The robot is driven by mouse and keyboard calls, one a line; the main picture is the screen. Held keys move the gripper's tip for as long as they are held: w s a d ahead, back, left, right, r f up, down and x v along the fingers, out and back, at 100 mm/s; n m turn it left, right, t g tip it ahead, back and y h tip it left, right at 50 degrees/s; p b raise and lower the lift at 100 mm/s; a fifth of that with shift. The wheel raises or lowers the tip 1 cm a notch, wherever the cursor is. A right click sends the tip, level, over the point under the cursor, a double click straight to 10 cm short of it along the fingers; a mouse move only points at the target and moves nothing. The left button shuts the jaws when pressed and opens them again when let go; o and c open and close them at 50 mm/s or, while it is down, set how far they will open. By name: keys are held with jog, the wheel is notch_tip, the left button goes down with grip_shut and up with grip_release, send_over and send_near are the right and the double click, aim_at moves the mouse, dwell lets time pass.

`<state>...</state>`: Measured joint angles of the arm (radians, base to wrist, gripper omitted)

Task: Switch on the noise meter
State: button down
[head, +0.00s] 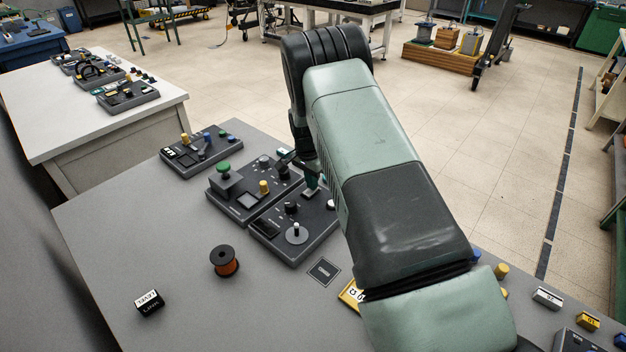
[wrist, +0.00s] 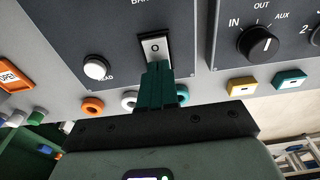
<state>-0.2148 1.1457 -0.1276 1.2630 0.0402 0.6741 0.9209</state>
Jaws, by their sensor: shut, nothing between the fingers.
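My gripper (wrist: 160,72) is shut and empty, its teal fingertips just at the lower edge of a white rocker switch (wrist: 155,47) marked O. I cannot tell if they touch it. The switch sits in a black frame on a dark panel (wrist: 85,35) whose label is cut off at the top, so I cannot read a noise meter name. In the head view my gripper (head: 312,182) is over the right part of the dark devices (head: 268,236), partly hidden by my arm.
A white round button (wrist: 96,67) is left of the switch. A neighbouring panel with a black knob (wrist: 260,43) marked IN, OUT, AUX is on the right. Coloured jacks line the edge. An orange spool (head: 224,261) and a black block (head: 149,303) stand on the grey table.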

jog(key=shift+s+a, duration=0.45)
jog(key=shift+r, duration=0.1)
notch_tip(320, 180, up, 14)
jog(key=s+a, duration=0.1)
jog(key=shift+s+a, duration=0.25)
jog(key=shift+d, duration=0.1)
send_near(308, 193)
jog(key=f, duration=0.2)
jog(key=w+d+f, duration=0.1)
jog(key=f, duration=0.1)
jog(key=w+d+f, duration=0.1)
jog(key=f, duration=0.1)
jog(key=shift+w+d+f, duration=0.1)
jog(key=shift+w+f, duration=0.1)
jog(key=shift+f, duration=0.05)
dwell(0.5)
